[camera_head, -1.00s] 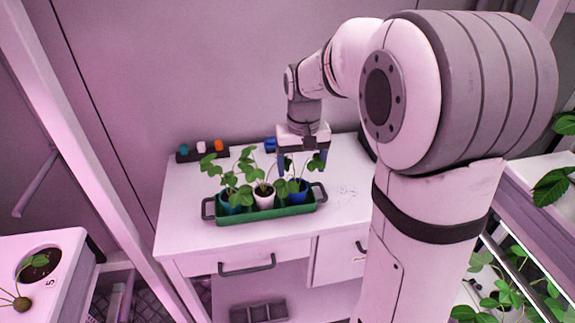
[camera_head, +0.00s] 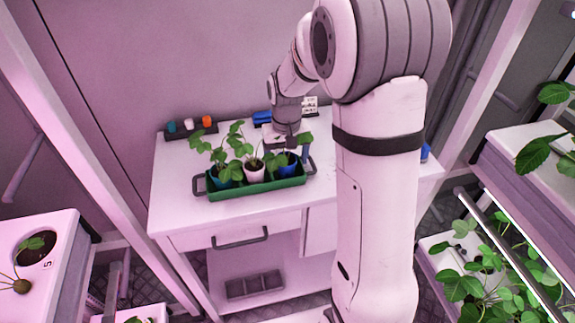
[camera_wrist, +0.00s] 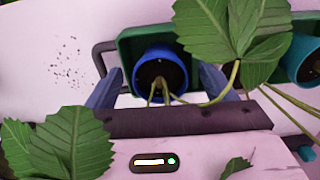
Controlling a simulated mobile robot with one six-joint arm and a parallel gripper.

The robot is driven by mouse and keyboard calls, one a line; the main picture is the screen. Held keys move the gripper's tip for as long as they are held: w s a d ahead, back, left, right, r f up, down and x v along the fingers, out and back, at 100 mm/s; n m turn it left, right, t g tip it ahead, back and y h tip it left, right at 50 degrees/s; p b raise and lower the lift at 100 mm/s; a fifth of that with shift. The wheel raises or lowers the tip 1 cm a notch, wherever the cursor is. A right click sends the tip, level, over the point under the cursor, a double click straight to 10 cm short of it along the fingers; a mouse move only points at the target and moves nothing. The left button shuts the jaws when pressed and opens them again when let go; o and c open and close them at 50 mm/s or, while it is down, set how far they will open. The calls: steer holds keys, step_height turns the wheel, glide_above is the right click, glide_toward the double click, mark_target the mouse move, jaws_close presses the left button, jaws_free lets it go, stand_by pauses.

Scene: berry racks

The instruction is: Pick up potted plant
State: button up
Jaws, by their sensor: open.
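A green tray (camera_head: 262,189) on the white table holds three potted plants in a row. The rightmost has a blue pot (camera_head: 289,170), the middle a white pot (camera_head: 254,174), the left a teal-blue pot (camera_head: 222,181). My gripper (camera_head: 291,155) is low over the blue pot, pointing down. In the wrist view, the blue pot (camera_wrist: 160,60) shows between my two open blue fingers, one on each side; contact cannot be told. Its stems bend toward the palm and leaves hide part of the view. The teal-blue pot (camera_wrist: 304,62) is at the right edge there; the white pot is hidden.
A dark holder (camera_head: 190,135) with coloured knobs stands at the table's back left. A blue item (camera_head: 262,118) lies behind my gripper. Leafy plants (camera_head: 490,265) fill the right side. The table left of the tray is clear.

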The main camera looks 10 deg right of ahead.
steer(key=shift+c, duration=0.4)
steer(key=c, duration=1)
steer(key=shift+c, duration=0.2)
steer(key=shift+r, duration=0.15)
